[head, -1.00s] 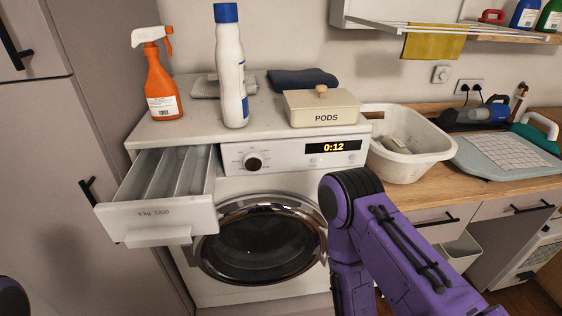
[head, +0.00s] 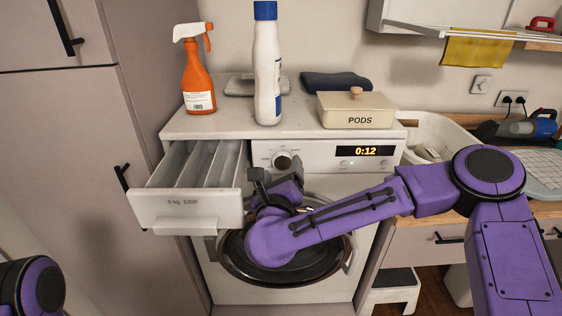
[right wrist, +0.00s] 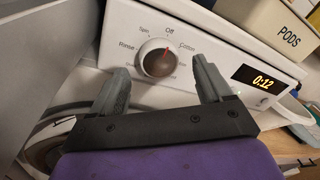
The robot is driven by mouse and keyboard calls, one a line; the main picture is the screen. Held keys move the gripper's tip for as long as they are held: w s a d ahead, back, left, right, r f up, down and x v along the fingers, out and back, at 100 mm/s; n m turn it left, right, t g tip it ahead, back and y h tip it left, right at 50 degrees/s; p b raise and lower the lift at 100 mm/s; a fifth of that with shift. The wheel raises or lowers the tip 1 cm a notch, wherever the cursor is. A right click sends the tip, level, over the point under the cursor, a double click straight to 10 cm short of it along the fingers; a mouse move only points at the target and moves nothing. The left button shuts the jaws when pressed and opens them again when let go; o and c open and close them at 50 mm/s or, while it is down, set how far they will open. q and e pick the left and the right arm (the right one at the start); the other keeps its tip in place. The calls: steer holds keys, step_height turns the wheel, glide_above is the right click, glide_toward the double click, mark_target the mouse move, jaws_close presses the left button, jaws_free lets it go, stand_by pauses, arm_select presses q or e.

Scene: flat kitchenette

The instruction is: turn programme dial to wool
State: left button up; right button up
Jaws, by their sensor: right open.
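The programme dial (head: 283,161) is a round knob on the washing machine's white front panel. In the right wrist view the dial (right wrist: 157,61) has a red mark pointing up towards "Off". "Spin" and "Rinse" are printed to its left and "Cotton" to its right; the lower labels are too small or hidden to read. My right gripper (head: 276,173) is open in front of the panel, just below the dial. In the right wrist view its fingers (right wrist: 160,68) stand apart on either side of the dial, with nothing between them gripped. My left gripper is out of view.
The detergent drawer (head: 187,211) is pulled out left of the dial, close to my right gripper. The display (head: 365,151) reads 0:12. On top stand an orange spray bottle (head: 198,80), a white bottle (head: 267,70) and a PODS box (head: 356,112). The round door (head: 335,262) is below.

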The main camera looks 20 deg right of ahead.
mark_target(283, 161)
steer(key=shift+x, duration=0.95)
steer(key=shift+w, duration=0.15)
steer(key=c, duration=1)
steer(key=shift+f+m+b, duration=0.2)
steer(key=shift+m+b, duration=0.3)
steer(key=shift+b, duration=0.25)
steer(key=m+y+b, duration=0.1)
steer(key=m+b, duration=0.5)
steer(key=b, duration=0.4)
steer(key=m+b, duration=0.7)
steer(key=b, duration=0.3)
steer(key=shift+d+g+y+b, duration=0.1)
steer(key=shift+g+y+b, duration=0.2)
steer(key=shift+y, duration=0.1)
steer(key=m+y+b, duration=0.1)
steer(key=m+b, duration=0.5)
steer(key=b, duration=0.4)
steer(key=m+t+y+b, duration=0.1)
steer(key=m+b, duration=0.6)
steer(key=b, duration=0.3)
steer(key=shift+d, duration=0.15)
steer(key=m+b, duration=0.3)
steer(key=shift+r, duration=0.1)
steer(key=shift+r+m+t+b, duration=0.1)
steer(key=shift+m+t+b, duration=0.3)
steer(key=shift+m+b, duration=0.75)
steer(key=shift+m, duration=0.55)
